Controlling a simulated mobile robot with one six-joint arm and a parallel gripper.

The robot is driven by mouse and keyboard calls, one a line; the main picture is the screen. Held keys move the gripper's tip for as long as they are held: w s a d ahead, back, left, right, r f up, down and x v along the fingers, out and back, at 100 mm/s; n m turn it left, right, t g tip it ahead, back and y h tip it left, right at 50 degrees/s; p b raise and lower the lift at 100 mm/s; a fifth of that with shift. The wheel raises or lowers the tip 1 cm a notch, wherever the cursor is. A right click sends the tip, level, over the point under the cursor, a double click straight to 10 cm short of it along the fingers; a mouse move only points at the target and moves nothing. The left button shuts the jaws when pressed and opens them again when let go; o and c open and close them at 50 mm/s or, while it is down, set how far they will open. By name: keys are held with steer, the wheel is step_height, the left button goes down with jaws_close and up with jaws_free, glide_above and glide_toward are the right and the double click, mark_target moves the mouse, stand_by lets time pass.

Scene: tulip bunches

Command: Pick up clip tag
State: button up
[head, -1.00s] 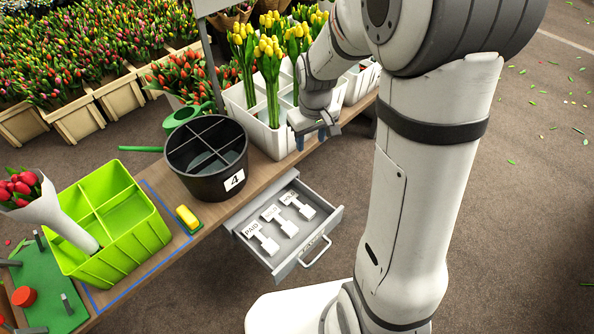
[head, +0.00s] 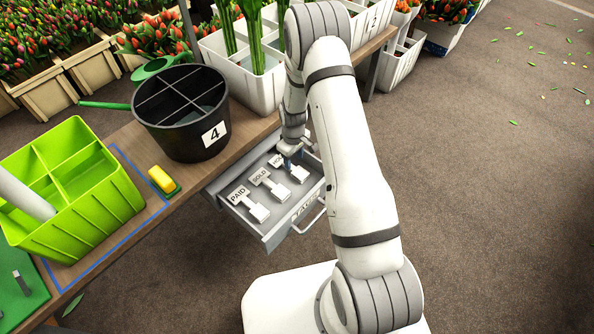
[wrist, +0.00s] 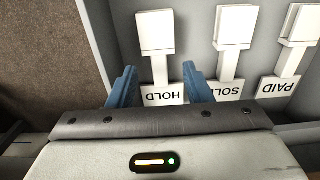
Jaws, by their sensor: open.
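Three white clip tags lie in a row in an open grey drawer (head: 240,222). They read PAID (head: 258,213), SOLD (head: 277,190) and HOLD (head: 299,174). My gripper (head: 289,160) is over the drawer's far end, at the HOLD tag, and hides part of it. In the wrist view, my gripper's blue fingers (wrist: 158,76) are open, one on each side of the HOLD tag (wrist: 155,32). The SOLD tag (wrist: 235,27) lies just right of the right finger, with the PAID tag (wrist: 298,28) farther right. Whether the fingers touch the HOLD tag is unclear.
The drawer wall (wrist: 92,35) stands close left of my fingers in the wrist view. Above the drawer, the wooden bench carries a black bucket marked 4 (head: 185,135), a yellow sponge (head: 161,178), a green crate (head: 90,205) and white tulip bins (head: 262,85).

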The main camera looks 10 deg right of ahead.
mark_target(293, 167)
steer(key=f, duration=0.1)
steer(key=f+b, duration=0.1)
steer(key=f, duration=0.1)
steer(key=f+b, duration=0.1)
steer(key=f, duration=0.1)
steer(key=shift+w+a+f, duration=0.1)
steer(key=shift+w+f, duration=0.05)
steer(key=shift+w, duration=0.25)
steer(key=shift+c, duration=0.3)
jaws_close()
